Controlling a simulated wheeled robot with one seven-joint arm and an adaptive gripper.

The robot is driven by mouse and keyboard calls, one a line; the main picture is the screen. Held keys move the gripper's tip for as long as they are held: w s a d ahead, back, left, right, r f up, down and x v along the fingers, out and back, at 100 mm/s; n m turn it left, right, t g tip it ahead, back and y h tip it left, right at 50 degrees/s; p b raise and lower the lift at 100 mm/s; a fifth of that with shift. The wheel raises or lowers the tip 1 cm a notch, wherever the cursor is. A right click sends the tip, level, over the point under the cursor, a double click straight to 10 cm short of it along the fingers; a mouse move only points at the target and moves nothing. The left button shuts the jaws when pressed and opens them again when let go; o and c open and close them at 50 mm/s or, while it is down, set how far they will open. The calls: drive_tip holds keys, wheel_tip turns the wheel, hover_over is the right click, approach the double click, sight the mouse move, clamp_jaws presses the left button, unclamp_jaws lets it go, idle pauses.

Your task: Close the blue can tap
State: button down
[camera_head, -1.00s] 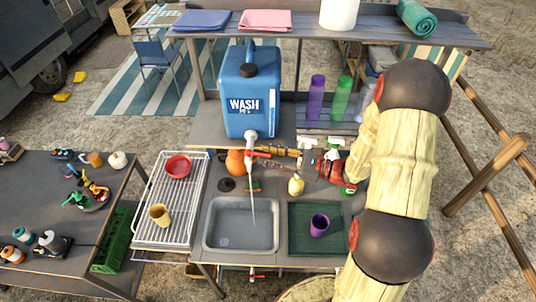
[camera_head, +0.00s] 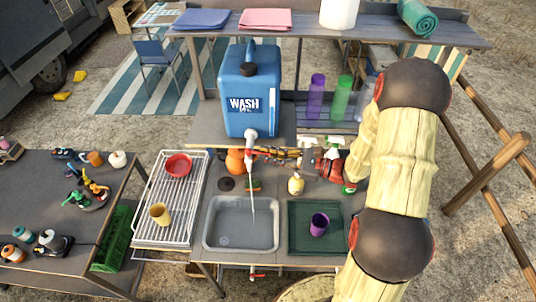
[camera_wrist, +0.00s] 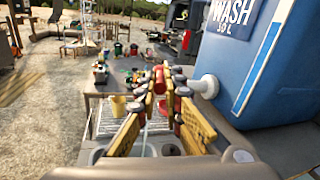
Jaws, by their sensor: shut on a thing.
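The blue can (camera_head: 251,88), labelled WASH, stands on a raised shelf behind the sink. Its white tap (camera_head: 251,134) sticks out low on the front, and a thin stream of water (camera_head: 253,195) falls from it into the sink (camera_head: 240,237). My gripper (camera_head: 256,152) reaches in from the right to just below the tap's white neck. In the wrist view, the yellow fingers of my gripper (camera_wrist: 160,88) are closed around the red tap lever (camera_wrist: 159,79). The can (camera_wrist: 265,70) and white neck (camera_wrist: 205,85) are at the right. The fingers partly hide the lever and spout.
A white wire rack (camera_head: 170,215) with a red bowl (camera_head: 178,165) and a yellow cup (camera_head: 160,214) is left of the sink.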

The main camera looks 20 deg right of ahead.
idle(0.5)
drive_tip(key=shift+w+d+n+g+y+b, duration=0.25)
drive_tip(key=shift+n+g+y, duration=0.25)
drive_tip(key=shift+g, duration=0.25)
drive_tip(key=shift+w+d+n+g+y+b, duration=0.1)
drive_tip(key=shift+w+n+g+y, duration=0.25)
drive_tip(key=shift+n+g, duration=0.4)
drive_tip(key=shift+w+d+n+g+y+b, duration=0.25)
drive_tip(key=shift+n+g+y, duration=0.2)
drive_tip(key=shift+g, duration=0.35)
drive_tip(key=c, duration=2)
unclamp_jaws()
drive_tip(key=shift+o, duration=0.4)
drive_tip(key=v, duration=1.2)
